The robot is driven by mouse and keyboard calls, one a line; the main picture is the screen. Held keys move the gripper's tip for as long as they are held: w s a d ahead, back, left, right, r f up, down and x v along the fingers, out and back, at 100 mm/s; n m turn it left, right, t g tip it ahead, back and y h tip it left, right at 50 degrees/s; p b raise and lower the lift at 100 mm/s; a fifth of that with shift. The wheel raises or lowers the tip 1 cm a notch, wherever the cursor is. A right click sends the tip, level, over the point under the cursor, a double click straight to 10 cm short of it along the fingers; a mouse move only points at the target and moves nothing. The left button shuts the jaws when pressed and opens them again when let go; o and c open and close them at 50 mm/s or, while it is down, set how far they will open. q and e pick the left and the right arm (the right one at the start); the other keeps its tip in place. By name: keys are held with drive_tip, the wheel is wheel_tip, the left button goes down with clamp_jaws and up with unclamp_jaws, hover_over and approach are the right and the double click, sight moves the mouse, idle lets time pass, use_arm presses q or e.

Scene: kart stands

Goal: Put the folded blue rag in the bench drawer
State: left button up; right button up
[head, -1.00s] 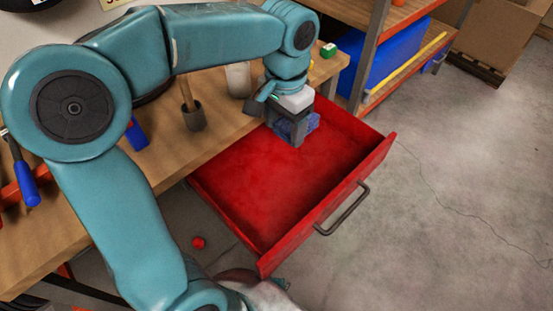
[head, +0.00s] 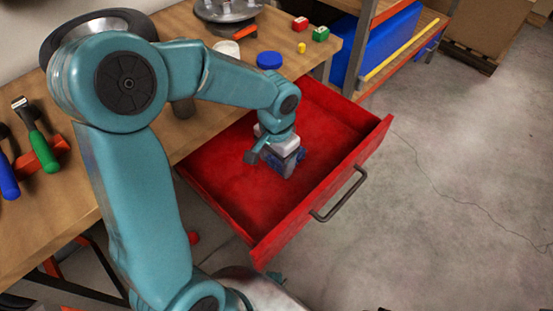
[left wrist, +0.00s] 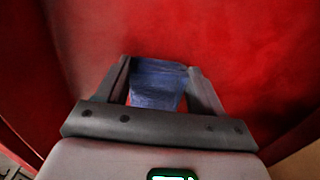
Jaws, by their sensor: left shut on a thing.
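The red bench drawer (head: 232,190) is pulled out from under the wooden bench in the head view. My left gripper (head: 290,168) is inside the drawer's outline, low over its floor. It is shut on the folded blue rag (head: 277,157), which is partly hidden by the fingers. In the left wrist view the blue rag (left wrist: 157,84) sits between the two fingers (left wrist: 160,88), with the red drawer floor (left wrist: 230,50) behind it. I cannot tell whether the rag touches the floor. My right gripper is not in view.
The bench top (head: 200,135) holds a blue lid (head: 269,60), small red and green blocks (head: 320,34), and green- and blue-handled tools (head: 42,150) at the left. A shelf with a blue bin (head: 385,48) stands behind the drawer. Concrete floor is free at the right.

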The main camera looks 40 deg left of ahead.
sight(277, 162)
use_arm(q)
drive_tip(key=shift+f, duration=0.2)
drive_tip(key=o, duration=1)
drive_tip(key=shift+r, duration=0.1)
drive_tip(key=shift+r, duration=0.15)
wheel_tip(277, 162, up, 12)
drive_tip(key=p, duration=0.2)
